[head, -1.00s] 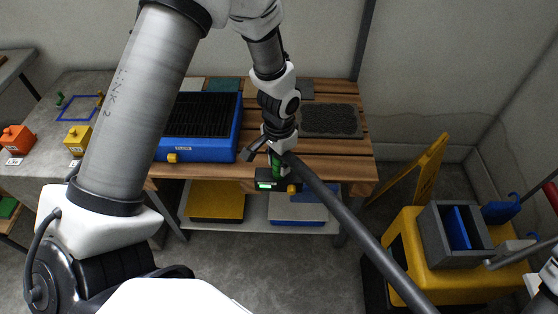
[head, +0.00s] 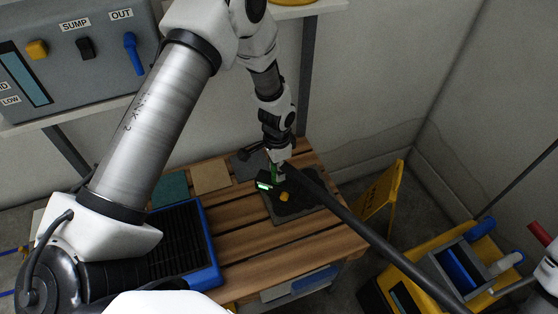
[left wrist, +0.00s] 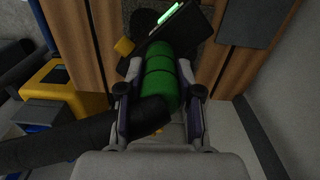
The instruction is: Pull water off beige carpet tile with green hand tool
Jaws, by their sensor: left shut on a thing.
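My left gripper (head: 277,166) is shut on the green hand tool (left wrist: 162,78). The tool has a green grip, a black head (head: 288,198) with a lit green strip and a yellow knob, and a thick dark hose. Its head is over a dark grey tile (head: 312,213) on the slatted bench; I cannot tell whether it touches. The beige carpet tile (head: 211,178) lies to the left of the head, apart from it, and no water on it can be made out. Part of my right arm shows at the right edge, its jaws unclear.
A teal tile (head: 169,189) lies left of the beige one. A blue tray with a black grate (head: 216,262) is at the bench's front left. A control panel (head: 75,65) stands behind. A yellow folding sign (head: 382,197) and a yellow cart (head: 375,292) stand to the right.

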